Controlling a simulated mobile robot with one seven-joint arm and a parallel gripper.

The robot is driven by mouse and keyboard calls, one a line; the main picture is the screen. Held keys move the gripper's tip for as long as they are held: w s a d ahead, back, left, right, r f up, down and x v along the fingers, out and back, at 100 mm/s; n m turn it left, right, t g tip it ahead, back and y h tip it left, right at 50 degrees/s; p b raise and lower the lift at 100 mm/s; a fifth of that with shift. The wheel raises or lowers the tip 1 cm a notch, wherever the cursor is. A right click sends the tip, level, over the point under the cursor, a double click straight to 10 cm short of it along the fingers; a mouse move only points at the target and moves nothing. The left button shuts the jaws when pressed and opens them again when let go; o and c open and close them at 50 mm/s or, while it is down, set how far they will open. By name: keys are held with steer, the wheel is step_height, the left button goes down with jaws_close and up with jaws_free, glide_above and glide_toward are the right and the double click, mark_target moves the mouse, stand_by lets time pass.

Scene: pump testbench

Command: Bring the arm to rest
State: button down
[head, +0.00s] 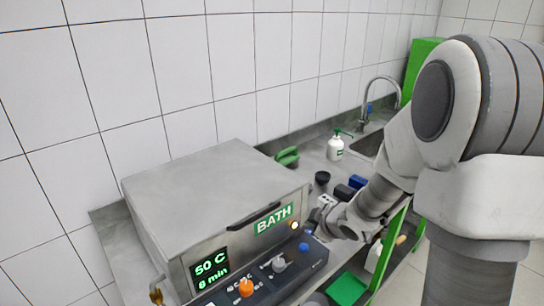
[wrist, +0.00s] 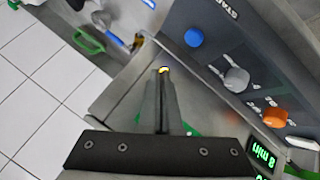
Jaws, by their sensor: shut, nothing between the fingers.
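My arm reaches in from the right in the head view, bent at the elbow. Its wrist end is beside the front right corner of the bath unit (head: 215,190). In the wrist view my gripper (wrist: 163,75) has its dark fingers together with nothing between them. The fingers point away from the camera, beside the control panel (wrist: 270,70). I cannot tell their height. The panel carries a blue button (wrist: 194,38), a grey knob (wrist: 237,80) and an orange knob (wrist: 275,117). The fingertips cannot be made out in the head view.
The bath's display (head: 211,270) reads 50 C and 8 min. Behind my wrist are a dark cup (head: 322,178), a white pump bottle (head: 336,147), a tap (head: 383,85) and a sink. A green tray (head: 346,288) lies lower down. White tiled floor shows at left in the wrist view.

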steer(key=s+d+r+m+h, duration=0.2)
steer(key=s+r+m, duration=0.25)
steer(key=r, duration=0.25)
steer(key=s+d+r+m+h, duration=0.3)
steer(key=s+r, duration=0.2)
steer(key=r, duration=0.1)
steer(key=s+a+r+m+g+y, duration=0.1)
steer(key=s+a+r+m, duration=0.1)
steer(key=s, duration=0.6)
steer(key=s+a+r+m+g+y, duration=0.1)
steer(key=s+a+r+m+g, duration=0.1)
steer(key=s, duration=0.6)
steer(key=shift+s+a+m, duration=0.2)
steer(key=shift+a+m, duration=0.25)
steer(key=shift+a, duration=0.45)
